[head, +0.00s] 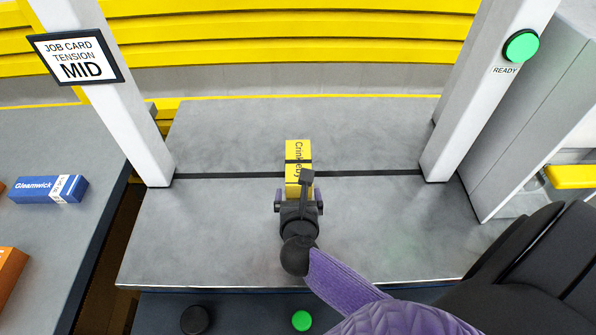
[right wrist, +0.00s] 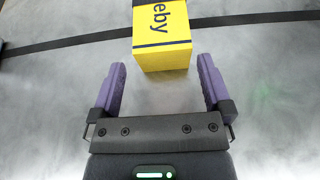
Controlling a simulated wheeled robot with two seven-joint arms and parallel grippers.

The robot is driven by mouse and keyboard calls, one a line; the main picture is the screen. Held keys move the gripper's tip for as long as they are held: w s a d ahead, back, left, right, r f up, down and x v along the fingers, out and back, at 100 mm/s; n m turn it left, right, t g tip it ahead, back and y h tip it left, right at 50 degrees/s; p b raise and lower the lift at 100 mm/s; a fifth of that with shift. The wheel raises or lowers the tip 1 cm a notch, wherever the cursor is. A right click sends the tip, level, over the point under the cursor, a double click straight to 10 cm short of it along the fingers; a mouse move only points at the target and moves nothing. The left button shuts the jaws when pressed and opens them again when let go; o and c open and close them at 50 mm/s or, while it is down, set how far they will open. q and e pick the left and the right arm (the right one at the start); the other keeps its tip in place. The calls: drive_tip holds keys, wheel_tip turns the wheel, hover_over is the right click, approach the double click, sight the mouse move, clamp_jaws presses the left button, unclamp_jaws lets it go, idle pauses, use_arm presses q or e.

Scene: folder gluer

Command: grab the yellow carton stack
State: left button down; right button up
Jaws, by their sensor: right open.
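The yellow carton stack (head: 298,152) lies on the grey table in the middle of the head view, with dark lettering along its top and a dark band across it. My right gripper (head: 299,196) is at its near end, and part of the stack is hidden behind it. In the right wrist view the stack (right wrist: 162,45) stands just beyond the open purple fingers of the right gripper (right wrist: 162,78), roughly centred between them. The fingers do not appear to touch it. My left gripper is not in view.
White posts stand left (head: 118,110) and right (head: 480,90), the right one bearing a green READY light (head: 521,46). A side table at left holds a blue carton (head: 48,189) and an orange one (head: 10,270). The grey table (head: 210,240) around the stack is clear.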

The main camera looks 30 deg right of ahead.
sight(299, 187)
drive_tip(key=b+x, duration=0.1)
drive_tip(key=x, duration=0.4)
drive_tip(key=shift+w+d+f+b, duration=0.1)
drive_tip(key=shift+w+d+b, duration=0.15)
drive_tip(key=shift+b, duration=0.1)
